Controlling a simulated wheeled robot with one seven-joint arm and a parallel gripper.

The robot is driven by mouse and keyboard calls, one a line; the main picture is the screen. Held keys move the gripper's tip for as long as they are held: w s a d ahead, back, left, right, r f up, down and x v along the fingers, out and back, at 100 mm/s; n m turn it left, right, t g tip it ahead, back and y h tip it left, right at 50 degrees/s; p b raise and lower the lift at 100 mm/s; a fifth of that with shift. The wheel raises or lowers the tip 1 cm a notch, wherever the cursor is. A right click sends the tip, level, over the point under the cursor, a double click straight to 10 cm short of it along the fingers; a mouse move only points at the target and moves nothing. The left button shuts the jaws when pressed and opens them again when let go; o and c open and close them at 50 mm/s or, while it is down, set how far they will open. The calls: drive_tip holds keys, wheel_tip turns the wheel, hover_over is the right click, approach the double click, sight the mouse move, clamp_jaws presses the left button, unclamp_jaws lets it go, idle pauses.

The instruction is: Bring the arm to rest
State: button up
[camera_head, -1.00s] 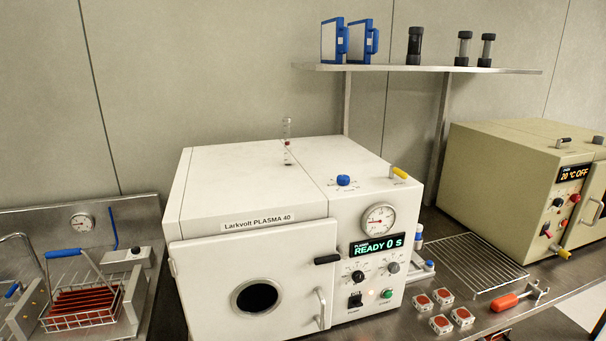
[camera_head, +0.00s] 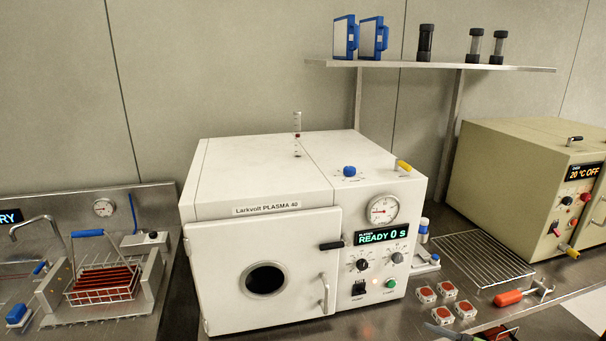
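My arm and gripper do not clearly show in the head view. The white Larkvolt PLASMA 40 machine (camera_head: 220,180) stands in the middle of the bench with its door closed. Its display (camera_head: 382,237) reads READY 0 s. A dark, partly green object (camera_head: 447,331) is cut off at the bottom edge, and I cannot tell what it is.
A wire basket with red-brown plates (camera_head: 104,287) sits in a steel station at the left. A beige oven (camera_head: 500,180), reading 20 °C OFF, stands right. Between them lie a wire rack (camera_head: 485,258), several small red-and-white parts (camera_head: 446,289) and an orange-handled tool (camera_head: 508,298). A shelf (camera_head: 430,65) hangs above.

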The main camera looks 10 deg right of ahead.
drive_tip(key=a+r+n+g+h, duration=0.25)
drive_tip(key=a+n+g, duration=0.25)
drive_tip(key=a, duration=0.3)
drive_tip(key=a+r+n+g+h, duration=0.25)
drive_tip(key=a+n+g, duration=0.25)
drive_tip(key=a, duration=0.3)
drive_tip(key=s+a+r+n+t+h, duration=0.1)
drive_tip(key=s+a+r+n+h, duration=0.1)
drive_tip(key=s+r, duration=0.4)
drive_tip(key=s+a+r+n+t+h, duration=0.1)
drive_tip(key=s+a+r+n+h, duration=0.2)
drive_tip(key=s, duration=0.9)
wheel_tip(320, 180, up, 3)
drive_tip(key=a+n, duration=0.2)
drive_tip(key=n, duration=0.1)
drive_tip(key=shift+s+n+t+h, duration=0.3)
drive_tip(key=shift+s+t, duration=0.1)
drive_tip(key=shift+a+f, duration=0.1)
